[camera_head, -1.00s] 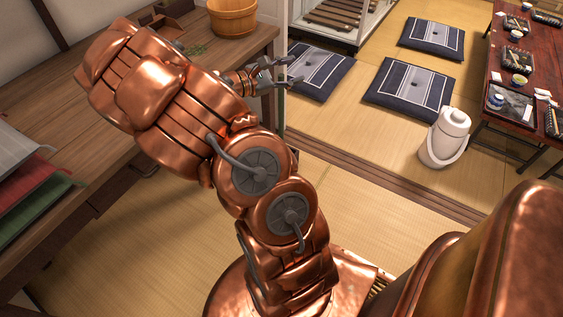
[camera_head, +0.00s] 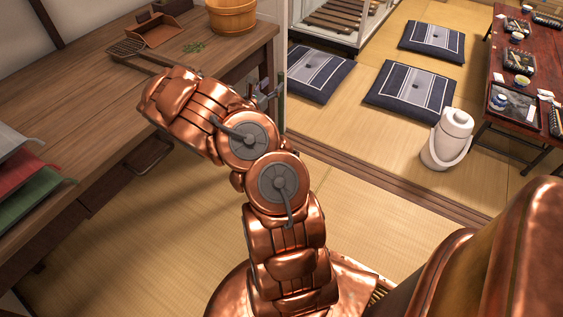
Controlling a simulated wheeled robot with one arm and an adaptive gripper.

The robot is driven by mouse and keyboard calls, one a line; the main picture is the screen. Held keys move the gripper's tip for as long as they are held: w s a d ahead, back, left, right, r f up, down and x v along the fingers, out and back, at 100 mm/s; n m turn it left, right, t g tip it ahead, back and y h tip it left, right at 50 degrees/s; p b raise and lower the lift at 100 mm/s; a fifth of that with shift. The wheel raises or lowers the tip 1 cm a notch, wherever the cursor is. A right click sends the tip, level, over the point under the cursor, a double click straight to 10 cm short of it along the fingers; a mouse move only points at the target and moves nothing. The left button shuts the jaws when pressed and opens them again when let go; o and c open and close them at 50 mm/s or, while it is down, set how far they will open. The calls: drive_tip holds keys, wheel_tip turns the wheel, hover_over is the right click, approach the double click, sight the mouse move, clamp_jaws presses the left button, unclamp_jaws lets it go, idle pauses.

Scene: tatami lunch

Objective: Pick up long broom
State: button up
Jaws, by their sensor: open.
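I cannot make out a long broom for certain in the head view. My gripper (camera_head: 266,98) shows only in part, just past the counter's right end and close to the post of the doorway. My own arm hides the rest of it. It is open, and I see nothing held in it. A flat, dark, long-handled tool (camera_head: 126,48) lies on the counter, its handle running behind my arm; I cannot tell what it is.
Cushions (camera_head: 408,90), a white pot (camera_head: 447,140) and a low table (camera_head: 507,130) stand beyond. The tatami in front is clear.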

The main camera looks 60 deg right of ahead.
sight(280, 78)
drive_tip(key=shift+d+r+b, duration=0.2)
drive_tip(key=shift+d+b, duration=0.45)
drive_tip(key=shift+d, duration=2.3)
drive_tip(key=shift+c, duration=0.2)
clamp_jaws()
